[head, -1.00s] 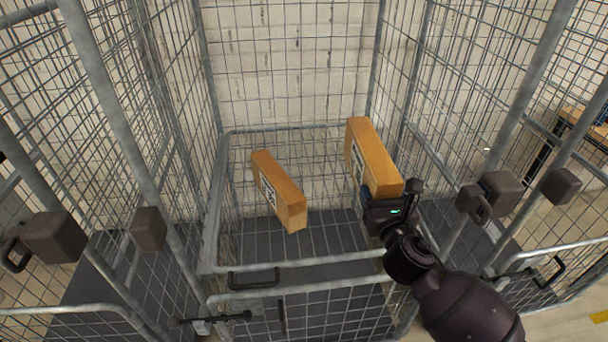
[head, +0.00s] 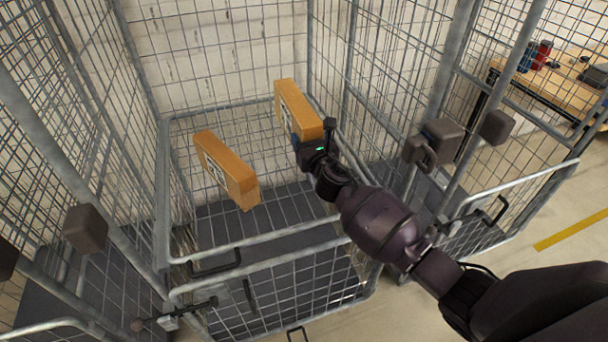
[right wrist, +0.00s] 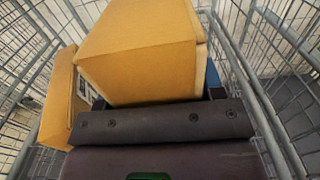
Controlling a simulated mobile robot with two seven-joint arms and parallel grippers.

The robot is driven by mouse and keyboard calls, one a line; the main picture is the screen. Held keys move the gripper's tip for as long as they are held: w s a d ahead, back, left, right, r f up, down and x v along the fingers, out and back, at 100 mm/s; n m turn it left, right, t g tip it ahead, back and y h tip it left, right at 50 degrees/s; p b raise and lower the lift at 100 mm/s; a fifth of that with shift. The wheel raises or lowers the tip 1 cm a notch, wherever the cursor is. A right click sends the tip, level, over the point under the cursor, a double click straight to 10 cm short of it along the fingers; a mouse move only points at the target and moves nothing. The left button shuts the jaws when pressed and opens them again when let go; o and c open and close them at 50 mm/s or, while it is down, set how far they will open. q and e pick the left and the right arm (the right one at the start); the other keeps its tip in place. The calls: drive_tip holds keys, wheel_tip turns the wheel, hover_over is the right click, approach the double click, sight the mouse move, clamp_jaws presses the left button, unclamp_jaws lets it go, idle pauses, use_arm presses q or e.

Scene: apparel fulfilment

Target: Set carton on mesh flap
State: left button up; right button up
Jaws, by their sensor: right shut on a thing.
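My right gripper (head: 310,146) is shut on the near end of an orange-brown carton (head: 294,106), holding it inside the cage's right side. The held carton also fills the upper middle of the right wrist view (right wrist: 145,50). A second similar carton (head: 222,168) with a printed label stands to its left, apart from it in the head view. It also shows at the left of the right wrist view (right wrist: 60,100). The mesh flap (head: 275,212) looks like the wire grid below the cartons. I cannot tell whether the held carton touches it. My left gripper is out of view.
Tall mesh side walls close in both sides. Neighbouring cages flank it. A wooden table (head: 550,92) with small items stands at the back right.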

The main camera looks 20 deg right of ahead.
wheel_tip(320, 180, down, 8)
drive_tip(key=b, duration=0.4)
drive_tip(key=shift+f, duration=0.1)
wheel_tip(320, 180, down, 3)
drive_tip(key=shift+f+b, duration=0.2)
drive_tip(key=shift+b, duration=0.75)
drive_tip(key=shift+f, duration=0.3)
drive_tip(key=shift+r, duration=0.25)
drive_tip(key=shift+f, duration=0.25)
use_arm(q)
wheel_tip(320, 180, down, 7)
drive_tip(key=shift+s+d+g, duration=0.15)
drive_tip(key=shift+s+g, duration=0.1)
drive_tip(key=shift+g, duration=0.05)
use_arm(e)
drive_tip(key=o, duration=1.2)
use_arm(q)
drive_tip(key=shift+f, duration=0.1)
use_arm(e)
drive_tip(key=shift+o, duration=0.2)
